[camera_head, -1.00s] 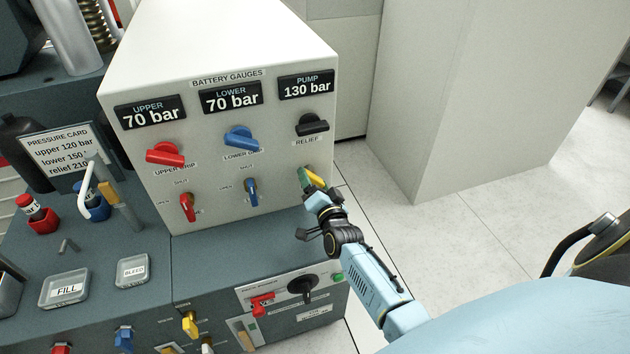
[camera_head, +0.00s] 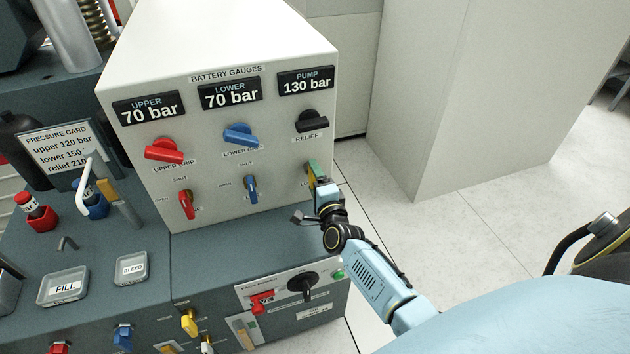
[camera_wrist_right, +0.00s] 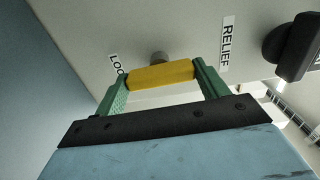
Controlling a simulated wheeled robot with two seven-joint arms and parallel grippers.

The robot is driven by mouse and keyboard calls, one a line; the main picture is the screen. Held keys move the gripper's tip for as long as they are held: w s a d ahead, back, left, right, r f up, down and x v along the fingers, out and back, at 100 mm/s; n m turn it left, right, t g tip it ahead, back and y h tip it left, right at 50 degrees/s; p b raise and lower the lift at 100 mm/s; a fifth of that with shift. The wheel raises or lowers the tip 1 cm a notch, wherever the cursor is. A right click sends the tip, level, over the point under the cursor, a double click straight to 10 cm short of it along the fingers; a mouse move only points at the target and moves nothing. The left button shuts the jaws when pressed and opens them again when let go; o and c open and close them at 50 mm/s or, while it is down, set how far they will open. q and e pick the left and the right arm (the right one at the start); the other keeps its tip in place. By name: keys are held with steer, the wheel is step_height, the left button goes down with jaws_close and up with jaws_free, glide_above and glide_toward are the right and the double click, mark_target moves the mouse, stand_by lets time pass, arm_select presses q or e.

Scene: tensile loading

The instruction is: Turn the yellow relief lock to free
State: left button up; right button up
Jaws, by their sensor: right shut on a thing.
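The yellow relief lock (camera_wrist_right: 162,76) is a short bar on a round stub on the white panel, under the black RELIEF knob (camera_head: 311,121). My right gripper (camera_head: 314,174) is at the lock on the panel's lower right. In the right wrist view its two green fingers (camera_wrist_right: 160,82) are shut on the bar, one at each end. The finger at left covers part of a label that starts with "LO". In the head view the gripper hides nearly all of the lock. My left gripper is not in view.
Red (camera_head: 186,204) and blue (camera_head: 251,189) shut-off levers sit left of the lock, below the red (camera_head: 165,151) and blue (camera_head: 240,136) knobs. The pump gauge (camera_head: 305,82) reads 130 bar. Open floor (camera_head: 430,240) lies right of the cabinet.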

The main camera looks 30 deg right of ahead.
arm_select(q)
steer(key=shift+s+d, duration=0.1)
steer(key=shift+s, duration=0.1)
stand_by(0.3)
arm_select(e)
steer(key=o, duration=1)
steer(key=shift+s, duration=0.2)
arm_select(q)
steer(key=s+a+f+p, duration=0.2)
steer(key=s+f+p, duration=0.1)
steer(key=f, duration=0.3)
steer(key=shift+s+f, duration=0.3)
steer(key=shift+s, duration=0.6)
arm_select(e)
steer(key=v, duration=1.3)
